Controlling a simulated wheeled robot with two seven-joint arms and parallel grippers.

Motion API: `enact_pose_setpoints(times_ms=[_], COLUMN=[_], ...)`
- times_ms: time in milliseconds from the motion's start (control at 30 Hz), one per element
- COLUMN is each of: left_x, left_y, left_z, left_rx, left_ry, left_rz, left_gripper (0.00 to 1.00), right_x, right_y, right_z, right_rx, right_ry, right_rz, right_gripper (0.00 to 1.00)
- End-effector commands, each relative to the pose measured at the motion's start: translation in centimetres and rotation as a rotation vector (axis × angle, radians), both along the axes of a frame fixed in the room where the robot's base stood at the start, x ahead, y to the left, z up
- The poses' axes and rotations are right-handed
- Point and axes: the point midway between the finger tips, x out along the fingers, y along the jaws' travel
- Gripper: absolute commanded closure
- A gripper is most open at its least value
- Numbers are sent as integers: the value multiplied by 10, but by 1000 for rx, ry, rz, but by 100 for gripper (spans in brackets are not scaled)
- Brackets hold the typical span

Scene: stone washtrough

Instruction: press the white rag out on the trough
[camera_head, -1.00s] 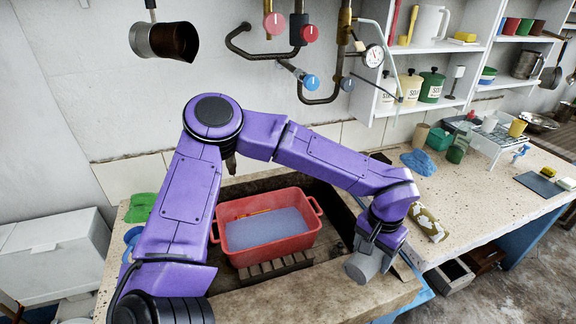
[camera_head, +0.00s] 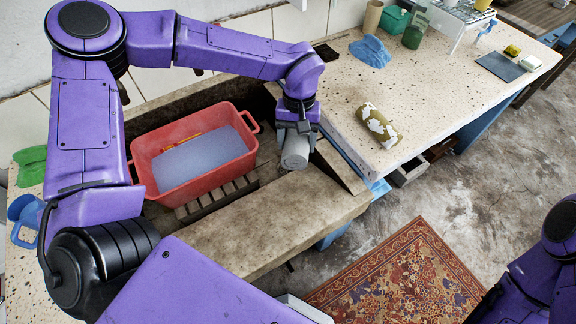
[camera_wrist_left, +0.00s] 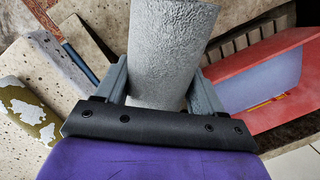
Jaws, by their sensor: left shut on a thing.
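My left gripper (camera_head: 297,133) is shut on a pale grey-white cylinder, which looks like the white rag (camera_head: 295,154) rolled up. In the left wrist view the rag (camera_wrist_left: 168,45) stands between the two fingers (camera_wrist_left: 160,80), with a rough, speckled surface. The gripper is over the right end of the stone trough (camera_head: 265,222), near its front ledge. I cannot tell whether the rag touches the stone. My right arm shows at the lower right, but its gripper is out of view.
A red tub (camera_head: 200,183) with bluish water and a thin orange stick stands in the trough, left of the gripper. A slatted wooden rack (camera_head: 215,197) is before it. A speckled counter (camera_head: 400,95) at right holds a blue cloth (camera_head: 370,52) and an olive, white-patched bundle (camera_head: 378,125).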

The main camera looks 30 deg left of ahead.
Motion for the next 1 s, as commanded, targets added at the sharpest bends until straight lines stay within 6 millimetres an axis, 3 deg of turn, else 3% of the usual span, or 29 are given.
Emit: enact_pose_setpoints(times_ms=[33,200,300,633,1000], left_x=[-5,-12,-7,-1,-11], left_y=[7,27,35,35,17], left_z=[-48,-111,-134,-156,-199], left_rx=[-18,-100,-138,-161,-159], left_ry=[40,146,187,218,217], left_rz=[114,461,591,669,665], left_gripper=[68,68,68,68,68], right_x=[-2,-3,-4,-4,-5], right_y=[0,-1,-1,-1,-2], right_z=[-44,-95,-109,-123,-169], right_rx=[0,0,0,-1,0], right_ry=[1,1,2,-1,0], right_rz=[0,0,0,0,0], right_gripper=[56,56,56,56,56])
